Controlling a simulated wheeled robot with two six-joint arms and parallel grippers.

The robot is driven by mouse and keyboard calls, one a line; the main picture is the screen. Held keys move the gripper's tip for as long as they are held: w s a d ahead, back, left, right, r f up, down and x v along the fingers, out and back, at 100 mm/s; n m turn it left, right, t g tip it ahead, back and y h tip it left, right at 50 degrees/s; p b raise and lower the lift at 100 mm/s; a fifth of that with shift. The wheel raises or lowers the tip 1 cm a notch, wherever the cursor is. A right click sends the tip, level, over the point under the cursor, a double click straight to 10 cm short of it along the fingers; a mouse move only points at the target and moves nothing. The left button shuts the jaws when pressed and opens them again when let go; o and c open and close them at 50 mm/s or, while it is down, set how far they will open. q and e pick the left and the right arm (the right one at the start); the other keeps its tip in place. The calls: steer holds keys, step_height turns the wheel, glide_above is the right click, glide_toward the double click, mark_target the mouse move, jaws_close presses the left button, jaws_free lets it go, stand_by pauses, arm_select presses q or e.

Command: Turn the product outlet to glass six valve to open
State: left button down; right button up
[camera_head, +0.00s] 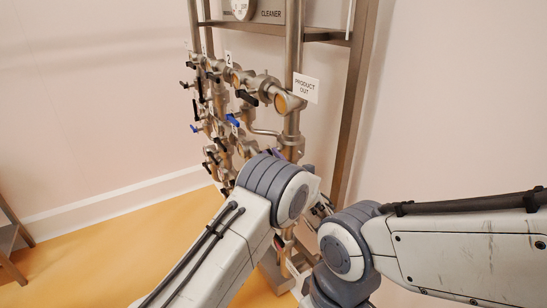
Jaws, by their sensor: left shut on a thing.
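The product valve rack is a steel pipe frame with a white PRODUCT OUT label (306,88) at its upper right. Several black valve handles (248,97) and a few blue handles (234,120) stick out from its pipes. Which of these valves is the outlet to glass six cannot be read from here. My left arm reaches in front of the lower rack, and its gripper (318,208) shows only as a small dark part beside the arm joint. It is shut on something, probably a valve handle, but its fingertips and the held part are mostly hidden. My right gripper is out of view.
A steel post (355,100) stands right of the pipes, and a panel marked CLEANER (268,14) is above. My right arm crosses the lower right, close to my left arm. A brown-legged table (10,240) is at the left edge. Orange floor (120,245) is clear at left.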

arm_select(q)
steer(key=r+g+h+p, duration=0.1)
steer(key=g+p, duration=0.1)
steer(key=shift+w+a+r+g+h, duration=0.2)
steer(key=shift+w+r+g+h, duration=0.1)
steer(key=shift+r+h, duration=0.1)
steer(key=shift+w+a+r+g+h+p, duration=0.15)
steer(key=shift+r+g+h+p, duration=0.15)
steer(key=shift+g+p, duration=0.15)
steer(key=shift+w+a+g+h+p, duration=0.1)
steer(key=shift+w+g+h+p, duration=0.1)
steer(key=shift+g+h+p, duration=0.4)
steer(key=c, duration=0.7)
jaws_free()
